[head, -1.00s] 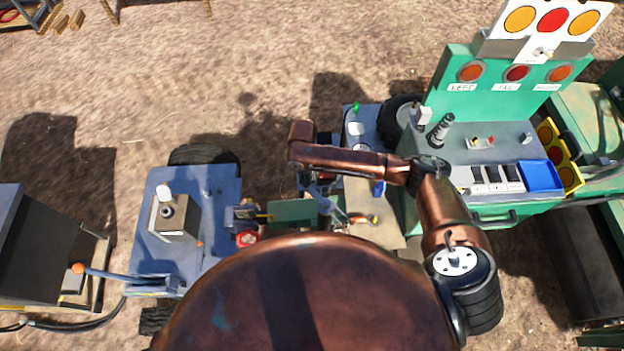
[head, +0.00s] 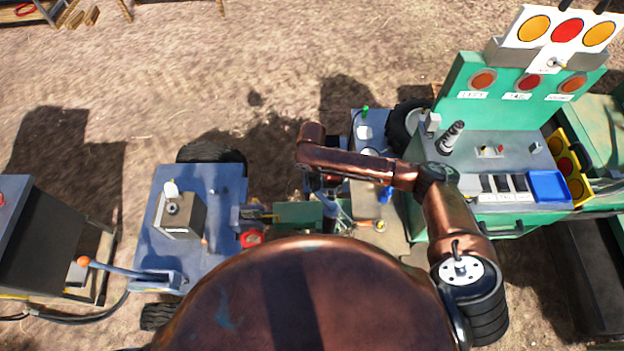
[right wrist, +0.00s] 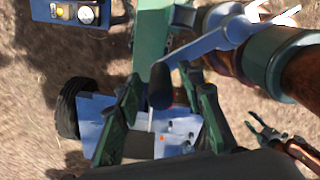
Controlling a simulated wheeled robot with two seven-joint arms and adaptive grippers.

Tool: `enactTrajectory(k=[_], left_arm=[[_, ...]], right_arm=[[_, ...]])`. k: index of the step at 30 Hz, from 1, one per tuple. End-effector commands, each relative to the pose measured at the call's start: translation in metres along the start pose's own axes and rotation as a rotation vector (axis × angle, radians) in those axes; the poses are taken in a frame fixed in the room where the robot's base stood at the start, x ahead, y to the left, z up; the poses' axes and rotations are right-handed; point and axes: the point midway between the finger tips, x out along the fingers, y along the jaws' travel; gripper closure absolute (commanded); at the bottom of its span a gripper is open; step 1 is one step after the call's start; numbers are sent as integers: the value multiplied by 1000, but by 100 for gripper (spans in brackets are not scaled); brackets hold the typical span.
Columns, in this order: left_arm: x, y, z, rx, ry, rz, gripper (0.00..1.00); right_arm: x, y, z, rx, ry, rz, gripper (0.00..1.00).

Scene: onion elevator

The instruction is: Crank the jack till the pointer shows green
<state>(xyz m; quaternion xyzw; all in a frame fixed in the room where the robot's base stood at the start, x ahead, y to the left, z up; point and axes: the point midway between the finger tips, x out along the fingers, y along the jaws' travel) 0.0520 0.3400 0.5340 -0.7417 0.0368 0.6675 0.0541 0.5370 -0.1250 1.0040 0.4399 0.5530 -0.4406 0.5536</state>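In the right wrist view, a crank with a blue-grey arm (right wrist: 215,40) and a dark cylindrical grip (right wrist: 160,85) reaches down between the fingers of my right gripper (right wrist: 160,92). The fingers stand apart on either side of the grip, with gaps showing. In the head view my right gripper (head: 326,198) is small, below the copper forearm, and its hold is unclear. A green beam (right wrist: 151,40) lies beyond the grip. What looks like my left gripper (right wrist: 268,130) shows at right with its tips apart. I cannot make out the pointer or its colour.
A blue trailer (head: 222,225) with a small box stands left of the right gripper. A green console (head: 500,150) with switches and coloured lamps stands at right. A dark cabinet (head: 45,235) is at far left. Open dirt lies behind. My own body hides the near middle.

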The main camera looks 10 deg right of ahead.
Motion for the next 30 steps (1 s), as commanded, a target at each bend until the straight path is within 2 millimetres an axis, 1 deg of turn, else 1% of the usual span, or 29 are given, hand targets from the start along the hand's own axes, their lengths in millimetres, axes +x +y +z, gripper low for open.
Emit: enactTrajectory(k=[2, 5, 15, 18, 21, 24, 30], left_arm=[[0, -1, 2, -1, -2, -1, 60], [0, 0, 2, -1, -3, 0, 60], [0, 0, 2, 0, -3, 0, 60], [0, 0, 2, 0, -4, 0, 60], [0, 0, 2, 0, -4, 0, 60], [0, 0, 2, 0, -4, 0, 60], [0, 0, 2, 0, -4, 0, 60]], right_arm=[[-5, 1, 0, 0, 0, 2, 64], [-17, 1, 0, 0, 0, 3, 64], [-86, 1, 0, -1, 0, 4, 64], [-102, 1, 1, 1, -1, 4, 64], [-112, 1, 1, 1, -1, 2, 64], [-118, 1, 0, 1, -1, 2, 64], [-120, 0, 0, 1, -1, 0, 64]])
